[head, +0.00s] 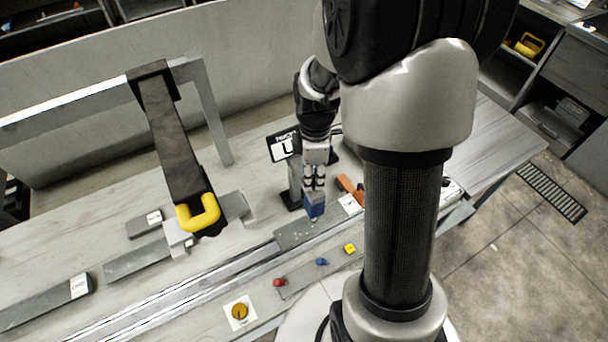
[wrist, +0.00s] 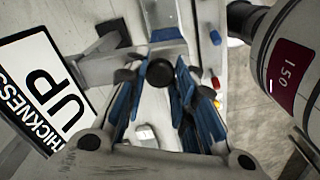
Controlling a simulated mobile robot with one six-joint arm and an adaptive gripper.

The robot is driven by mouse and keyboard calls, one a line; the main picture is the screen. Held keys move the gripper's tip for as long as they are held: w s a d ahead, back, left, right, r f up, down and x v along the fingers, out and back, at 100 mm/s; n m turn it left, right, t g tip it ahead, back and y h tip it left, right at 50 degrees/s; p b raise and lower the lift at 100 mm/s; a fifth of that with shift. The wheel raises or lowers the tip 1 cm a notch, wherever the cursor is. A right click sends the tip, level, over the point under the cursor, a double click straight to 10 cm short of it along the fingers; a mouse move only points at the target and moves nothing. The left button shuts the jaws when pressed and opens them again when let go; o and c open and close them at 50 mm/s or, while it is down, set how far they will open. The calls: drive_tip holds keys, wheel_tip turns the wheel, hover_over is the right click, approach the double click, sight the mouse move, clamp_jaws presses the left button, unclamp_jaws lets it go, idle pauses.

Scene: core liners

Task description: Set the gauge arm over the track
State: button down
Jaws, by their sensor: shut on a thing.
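My gripper (head: 313,208) points down at the bench beside the gauge stand, its blue fingertips close together. In the wrist view my gripper (wrist: 160,95) has its blue-padded fingers on both sides of a grey bar with a round black knob (wrist: 160,72), which looks like the gauge arm. The fingers hide much of it. The sign (head: 284,146) reading THICKNESS UP stands just behind and left of my gripper; it also shows in the wrist view (wrist: 42,88). The track (head: 180,296) is a long metal rail running diagonally along the bench, passing close in front of my gripper.
A dark beam (head: 172,130) with a yellow handle (head: 198,212) reaches over the bench at left. Red (head: 279,282), blue (head: 321,262) and yellow (head: 350,249) knobs and an orange button (head: 239,311) line the front. An orange-brown piece (head: 349,187) lies right of my gripper.

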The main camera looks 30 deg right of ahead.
drive_tip(key=shift+d+n, duration=0.5)
drive_tip(key=c, duration=1.3)
unclamp_jaws()
drive_tip(key=shift+d, duration=0.1)
drive_tip(key=shift+r, duration=0.1)
wheel_tip(320, 180, up, 12)
